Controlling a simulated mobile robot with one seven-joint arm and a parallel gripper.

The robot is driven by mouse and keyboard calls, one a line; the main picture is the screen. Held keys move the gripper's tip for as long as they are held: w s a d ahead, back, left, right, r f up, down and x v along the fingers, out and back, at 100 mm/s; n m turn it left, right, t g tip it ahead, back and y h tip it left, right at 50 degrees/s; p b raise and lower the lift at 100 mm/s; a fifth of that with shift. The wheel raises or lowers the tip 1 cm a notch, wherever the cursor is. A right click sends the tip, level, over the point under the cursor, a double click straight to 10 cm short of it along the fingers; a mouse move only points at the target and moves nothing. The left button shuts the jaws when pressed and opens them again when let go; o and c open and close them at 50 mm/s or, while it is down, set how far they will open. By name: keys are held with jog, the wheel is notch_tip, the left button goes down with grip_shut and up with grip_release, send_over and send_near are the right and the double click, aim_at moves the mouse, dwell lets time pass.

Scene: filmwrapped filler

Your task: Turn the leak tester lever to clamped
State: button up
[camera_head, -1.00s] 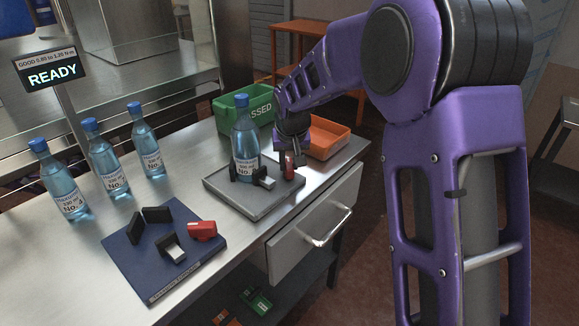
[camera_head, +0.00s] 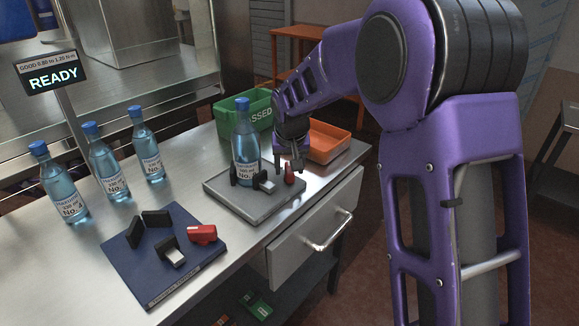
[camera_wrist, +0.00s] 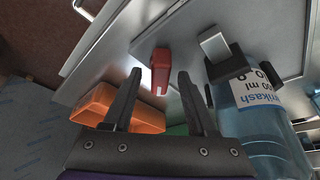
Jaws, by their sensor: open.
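A grey plate (camera_head: 232,204) on the steel bench holds an upright blue-capped bottle (camera_head: 243,150) between dark blocks. A red lever (camera_head: 289,177) stands at the plate's right side. My gripper (camera_head: 289,168) is open, pointing down over this lever. In the wrist view, the lever (camera_wrist: 160,68) shows between and just beyond my fingertips (camera_wrist: 158,74), with a gap on each side. My gripper partly hides the lever's upper part in the head view. A silver-tipped clamp block (camera_wrist: 216,48) sits between the lever and the bottle (camera_wrist: 262,112).
A blue plate (camera_head: 150,272) with dark blocks and another red lever (camera_head: 202,234) lies at front left. Several bottles stand along the bench's left. A green bin (camera_head: 228,115) and an orange tray (camera_head: 325,147) stand behind the grey plate. A sign (camera_head: 54,75) reads READY.

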jog(key=p+v, duration=0.2)
jog(key=v, duration=1.5)
jog(key=shift+r+p, duration=0.15)
jog(key=shift+p, duration=0.2)
jog(key=shift+d, duration=0.1)
